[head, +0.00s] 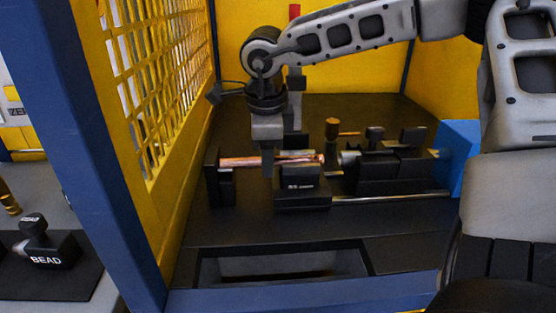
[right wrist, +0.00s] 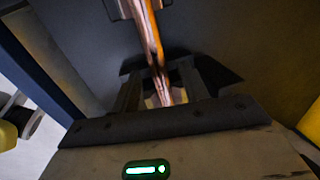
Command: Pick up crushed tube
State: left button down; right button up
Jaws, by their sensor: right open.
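The copper tube (head: 240,161) lies level in the machine, between a black support at its left and a black block near the middle. In the right wrist view the tube (right wrist: 150,40) runs from the top edge down to between my fingers. I cannot tell clearly where it is crushed. My right gripper (head: 268,168) points down at the tube, and its fingers hide a short part of it. In the right wrist view the gripper (right wrist: 160,92) is open, with a finger on each side of the tube. Contact cannot be made out. My left gripper is not in view.
A black clamp block (head: 301,190) stands just right of my gripper, with more tooling (head: 385,165) and a blue box (head: 456,157) further right. A yellow mesh guard (head: 172,85) and blue post (head: 95,140) stand left. A rectangular opening (head: 280,264) lies in front.

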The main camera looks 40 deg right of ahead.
grip_shut()
jog(key=shift+r, duration=0.1)
